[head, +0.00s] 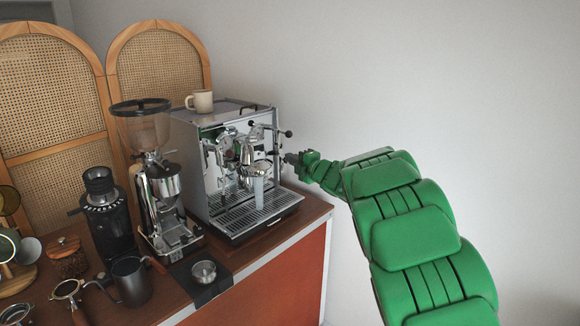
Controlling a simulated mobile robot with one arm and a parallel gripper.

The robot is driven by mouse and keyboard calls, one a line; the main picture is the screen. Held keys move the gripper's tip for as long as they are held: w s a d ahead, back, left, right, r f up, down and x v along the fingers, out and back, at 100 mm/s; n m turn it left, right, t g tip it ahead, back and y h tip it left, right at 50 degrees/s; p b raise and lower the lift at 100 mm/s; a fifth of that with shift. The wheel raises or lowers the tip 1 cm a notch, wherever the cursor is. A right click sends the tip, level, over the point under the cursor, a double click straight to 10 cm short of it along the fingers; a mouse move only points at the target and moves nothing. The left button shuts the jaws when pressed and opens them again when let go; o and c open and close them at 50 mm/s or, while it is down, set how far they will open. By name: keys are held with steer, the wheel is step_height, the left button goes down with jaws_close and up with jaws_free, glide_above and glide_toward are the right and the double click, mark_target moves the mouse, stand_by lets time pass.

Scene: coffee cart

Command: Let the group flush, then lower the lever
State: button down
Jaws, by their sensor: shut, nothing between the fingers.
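The chrome espresso machine (212,160) stands at the right end of the counter. Its round group head (256,167) is at the front. A pale, whitish column (259,192) hangs below the group over the drip tray (240,217); it looks like running water, but it is small in view. A thin lever with a black ball end (288,133) sticks out at the machine's right side. My gripper (290,158) is at the right of the group, just below that black ball. Its fingers look closed, with nothing seen between them. I cannot tell whether it touches the lever.
A beige cup (200,101) stands on top of the machine. A grinder (157,185) with a hopper stands close on the left. The wall side at right is clear.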

mark_target(278, 150)
steer(key=shift+m+t+h, duration=0.4)
steer(key=shift+h, duration=0.1)
steer(key=shift+w+a+r, duration=0.5)
steer(key=shift+w+a, duration=0.2)
steer(key=shift+w, duration=0.25)
steer(key=shift+w+a+r, duration=0.45)
steer(key=shift+w+a, duration=0.3)
steer(key=shift+w, duration=0.2)
steer(key=shift+w+a+r, duration=0.5)
steer(key=shift+w+a, duration=0.2)
steer(key=shift+w, duration=0.35)
steer(key=shift+w+a+r, duration=0.1)
steer(key=shift+a+r, duration=0.05)
